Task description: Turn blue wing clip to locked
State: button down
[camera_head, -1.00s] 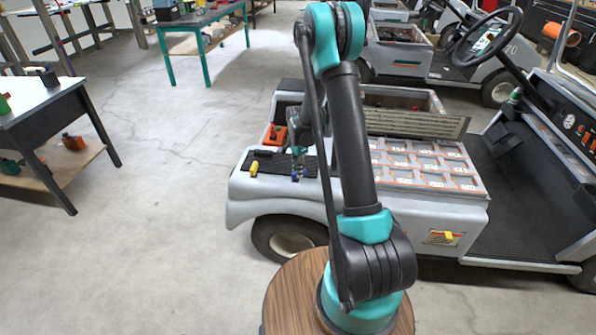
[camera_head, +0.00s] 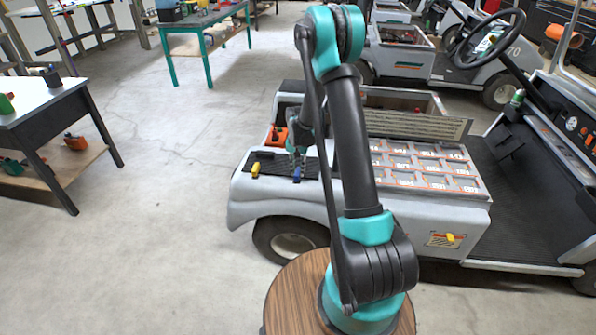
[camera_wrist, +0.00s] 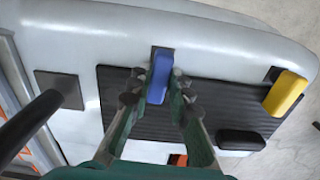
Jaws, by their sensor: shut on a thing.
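The blue wing clip (camera_head: 297,174) is at the front edge of a black ribbed mat (camera_head: 312,169) on the cart's grey deck. In the wrist view the blue clip (camera_wrist: 160,76) stretches nearly up and down the picture, over a small dark base plate at the mat's edge. My gripper (camera_wrist: 157,92) reaches over the mat with one finger on each side of the blue clip and is shut on it. In the head view my gripper (camera_head: 297,162) comes down from above onto the clip. The locked mark is not readable in either view.
A dark square plate (camera_wrist: 59,89) is on the other side. An orange object (camera_head: 277,136) stands behind the mat. Numbered trays (camera_head: 425,165) lie to the right.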

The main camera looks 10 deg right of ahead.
aim_at(297, 172)
jog(key=shift+n, duration=0.5)
jog(key=c, duration=1.4)
grip_release()
jog(key=shift+r, duration=0.1)
notch_tip(297, 172, up, 12)
